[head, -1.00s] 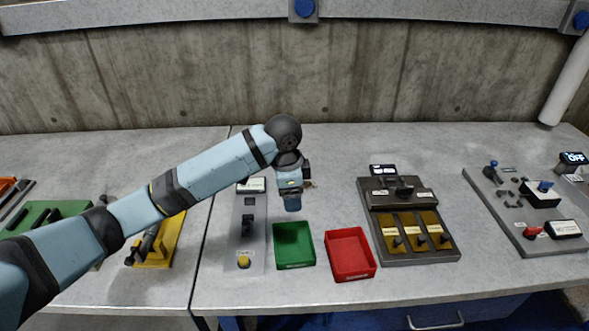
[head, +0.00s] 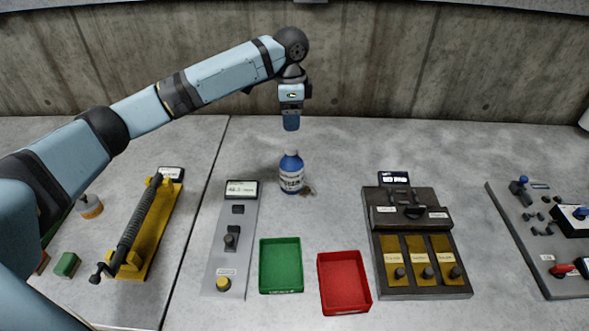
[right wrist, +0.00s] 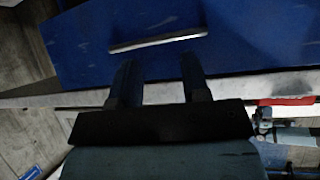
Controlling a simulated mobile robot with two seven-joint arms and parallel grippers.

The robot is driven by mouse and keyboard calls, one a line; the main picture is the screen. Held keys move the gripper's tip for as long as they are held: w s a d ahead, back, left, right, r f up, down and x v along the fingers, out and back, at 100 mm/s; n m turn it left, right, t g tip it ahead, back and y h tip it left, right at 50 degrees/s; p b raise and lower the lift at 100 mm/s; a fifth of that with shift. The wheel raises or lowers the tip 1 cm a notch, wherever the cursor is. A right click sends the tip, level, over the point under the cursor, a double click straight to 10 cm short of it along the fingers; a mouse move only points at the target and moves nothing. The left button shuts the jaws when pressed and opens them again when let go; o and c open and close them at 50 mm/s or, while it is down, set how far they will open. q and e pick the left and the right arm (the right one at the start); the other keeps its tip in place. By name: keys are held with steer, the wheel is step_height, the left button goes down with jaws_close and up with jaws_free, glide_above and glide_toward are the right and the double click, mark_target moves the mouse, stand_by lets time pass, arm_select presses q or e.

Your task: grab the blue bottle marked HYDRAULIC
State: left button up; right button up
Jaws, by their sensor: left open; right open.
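A blue bottle (head: 291,172) with a white cap and a white label stands upright on the grey table; its label is too small to read surely. My left gripper (head: 291,124) points down just above the bottle's cap, apart from it, and holds nothing that I can see. My right gripper (right wrist: 155,75) shows in the right wrist view with its two fingers apart and nothing between them, in front of a blue drawer front with a metal handle (right wrist: 158,40).
A green tray (head: 281,266) and a red tray (head: 344,283) sit in front of the bottle. A grey switch panel (head: 231,240) is to its left, a dark panel with yellow plates (head: 418,243) to its right. A small brown thing (head: 307,190) lies beside the bottle.

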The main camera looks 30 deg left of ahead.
arm_select(q)
glide_above(291, 147)
step_height(291, 147, down, 4)
steer(key=shift+a+f, duration=0.1)
steer(key=shift+f, duration=3.1)
jaws_close()
